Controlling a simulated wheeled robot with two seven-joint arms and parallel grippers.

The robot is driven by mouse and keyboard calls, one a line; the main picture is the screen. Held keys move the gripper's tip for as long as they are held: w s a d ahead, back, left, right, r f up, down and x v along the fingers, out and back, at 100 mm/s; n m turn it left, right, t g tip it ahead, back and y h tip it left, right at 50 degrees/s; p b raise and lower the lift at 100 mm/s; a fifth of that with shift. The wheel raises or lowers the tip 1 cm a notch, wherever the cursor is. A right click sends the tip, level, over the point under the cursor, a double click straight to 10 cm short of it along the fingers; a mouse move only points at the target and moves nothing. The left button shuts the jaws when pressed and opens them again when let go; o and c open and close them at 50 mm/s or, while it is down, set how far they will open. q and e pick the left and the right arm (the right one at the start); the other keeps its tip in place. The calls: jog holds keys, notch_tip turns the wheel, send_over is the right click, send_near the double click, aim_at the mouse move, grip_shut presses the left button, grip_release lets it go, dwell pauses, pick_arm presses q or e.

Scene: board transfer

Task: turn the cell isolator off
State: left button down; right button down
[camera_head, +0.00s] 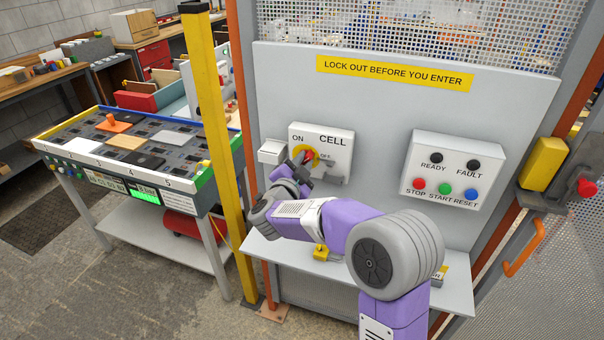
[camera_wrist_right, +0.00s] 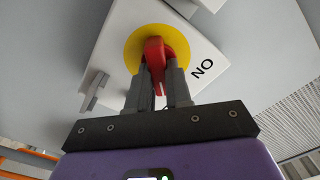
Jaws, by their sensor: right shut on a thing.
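The cell isolator (camera_head: 338,140) is a white box marked CELL and ON, on the grey panel. It has a yellow disc (camera_wrist_right: 131,52) and a red handle (camera_wrist_right: 154,52). My right gripper (camera_head: 304,162) is at the handle in the head view and partly covers the disc and the handle. In the right wrist view the fingers of my right gripper (camera_wrist_right: 157,82) stand on both sides of the red handle and are shut on it. The exact angle of the handle is hard to tell in the head view. My left gripper is not in view.
A button box (camera_head: 447,171) with READY, FAULT, STOP, START and RESET is right of the isolator. A small shelf (camera_head: 285,250) below bears a yellow padlock-like item (camera_head: 321,252). A yellow post (camera_head: 213,150) and a board table (camera_head: 187,162) stand left.

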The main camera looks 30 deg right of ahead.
jog(key=m+b, duration=0.5)
jog(key=shift+d+f+m+b, duration=0.1)
jog(key=shift+f+m+b, duration=0.15)
jog(key=shift+m+b, duration=0.15)
jog(key=shift+r+m+b, duration=0.15)
jog(key=shift+m+b, duration=1.6)
jog(key=shift+m, duration=0.05)
jog(key=shift+s, duration=0.1)
jog(key=c, duration=1)
grip_release()
jog(key=shift+c, duration=0.2)
jog(key=v, duration=0.7)
jog(key=shift+a+p, duration=0.2)
jog(key=shift+p, duration=0.15)
